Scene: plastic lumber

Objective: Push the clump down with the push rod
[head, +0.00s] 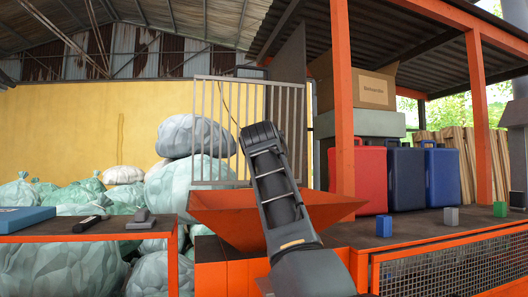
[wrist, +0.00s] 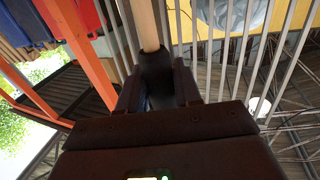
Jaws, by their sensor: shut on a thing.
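In the wrist view my gripper (wrist: 157,82) is shut on the dark end of a pale wooden rod (wrist: 148,22), which looks like the push rod. The rod runs from between the fingers to the top edge of the picture; its far end is out of frame. In the head view my arm rises in front of the orange hopper (head: 215,205), and my fingers and the rod cannot be made out there. The clump is not visible in either view; the inside of the hopper is mostly hidden by its front wall and my arm.
A grey barred guard (head: 216,130) stands behind the hopper, and an orange post (head: 342,100) to its right. Red (head: 370,180) and blue (head: 441,178) cases stand on the right deck. A left table (head: 70,233) holds a blue case (head: 24,218) and small tools. Bulging sacks (head: 190,136) fill the back left.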

